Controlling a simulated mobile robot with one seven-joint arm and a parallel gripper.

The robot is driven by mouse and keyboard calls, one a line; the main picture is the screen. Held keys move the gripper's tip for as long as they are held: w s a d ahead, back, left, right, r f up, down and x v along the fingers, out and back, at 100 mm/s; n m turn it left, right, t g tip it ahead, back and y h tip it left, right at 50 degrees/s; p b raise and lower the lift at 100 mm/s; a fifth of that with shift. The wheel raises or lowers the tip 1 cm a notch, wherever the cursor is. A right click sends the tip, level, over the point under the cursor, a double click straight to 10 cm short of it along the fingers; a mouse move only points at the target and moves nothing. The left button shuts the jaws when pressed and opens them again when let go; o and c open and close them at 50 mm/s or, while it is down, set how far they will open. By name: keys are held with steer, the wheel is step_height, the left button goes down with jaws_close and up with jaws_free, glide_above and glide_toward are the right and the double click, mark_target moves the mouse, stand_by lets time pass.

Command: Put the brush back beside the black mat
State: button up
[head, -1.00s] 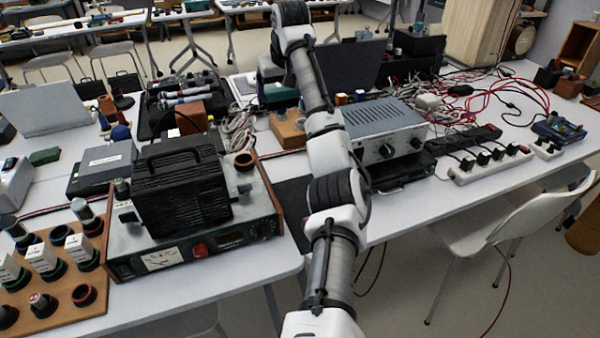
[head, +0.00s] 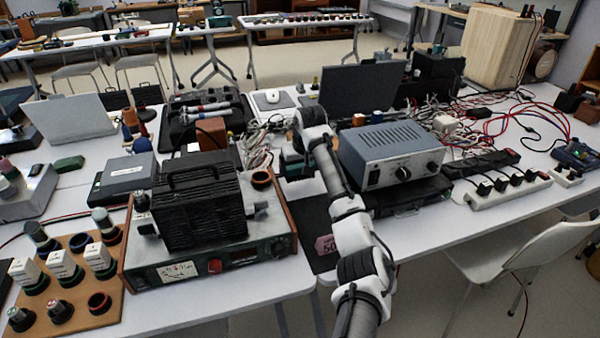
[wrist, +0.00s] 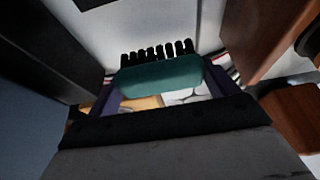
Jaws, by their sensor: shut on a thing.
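The brush (wrist: 160,77) has a teal-green back and short black bristles. In the wrist view it lies crosswise between the fingers of my gripper (wrist: 161,88), which is shut on it, with the bristles toward the top of the picture. In the head view my gripper (head: 294,164) is low over the table, left of the grey-blue power supply; the brush cannot be told clearly there. A black mat (head: 314,213) lies at the table's front edge, below my gripper in the picture and partly hidden by my arm. A pink tag (head: 326,244) is on its front part.
A black-cased device sits on a green-fronted instrument (head: 215,268) left of the mat. The power supply (head: 390,152) stands right of my arm. Cables (head: 262,143) lie behind my gripper. A brown block (wrist: 262,38) is close at right in the wrist view.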

steer(key=shift+f, duration=1.3)
steer(key=shift+f, duration=0.15)
steer(key=o, duration=0.9)
steer(key=shift+c, duration=0.2)
steer(key=b+v, duration=0.1)
steer(key=v, duration=1.1)
